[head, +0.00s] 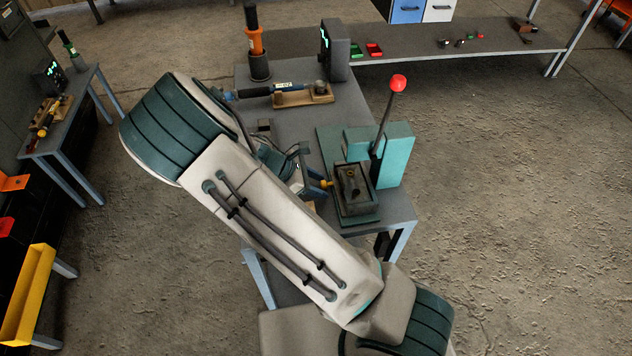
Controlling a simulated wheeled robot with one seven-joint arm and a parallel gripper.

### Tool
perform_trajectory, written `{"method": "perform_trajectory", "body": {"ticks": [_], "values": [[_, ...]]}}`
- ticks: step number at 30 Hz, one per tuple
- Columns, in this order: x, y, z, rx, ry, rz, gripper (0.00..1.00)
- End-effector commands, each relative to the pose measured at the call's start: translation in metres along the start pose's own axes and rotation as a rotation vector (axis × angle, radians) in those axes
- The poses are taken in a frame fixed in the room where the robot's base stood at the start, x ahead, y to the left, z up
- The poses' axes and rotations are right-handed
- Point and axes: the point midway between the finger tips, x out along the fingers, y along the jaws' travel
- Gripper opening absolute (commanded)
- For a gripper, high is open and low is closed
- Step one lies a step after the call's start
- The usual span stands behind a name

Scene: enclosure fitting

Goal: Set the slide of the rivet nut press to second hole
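The rivet nut press (396,152) stands on the near right part of the bench, a teal body on a dark green base plate (331,146). Its lever (382,118) is raised and ends in a red ball. A dark box-like block (353,190) with a brass-coloured piece on top sits in front of the body. A small yellow knob (327,184) shows at the block's left side. My gripper (312,172) is left of the block, close to the knob; contact cannot be told. My arm hides much of it. The slide's holes are too small to make out.
The grey bench (290,122) also bears an orange-and-black tool (255,45) in a stand, a blue-handled tool (262,90) on a wooden rest, and a dark display box (336,50). A long low table (440,39) with small bins stands behind. Floor right of the press is clear.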

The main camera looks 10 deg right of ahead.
Motion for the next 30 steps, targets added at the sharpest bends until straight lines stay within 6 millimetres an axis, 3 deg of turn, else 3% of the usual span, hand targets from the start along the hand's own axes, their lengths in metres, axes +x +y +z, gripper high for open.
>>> {"method": "perform_trajectory", "body": {"ticks": [8, 21, 30], "values": [[-0.014, 0.001, -0.001, -0.001, 0.003, 0.004, 0.44], [-0.108, 0.001, -0.002, 0.0, 0.003, 0.005, 0.44], [-0.138, 0.0, -0.001, -0.001, 0.0, 0.002, 0.44]]}}
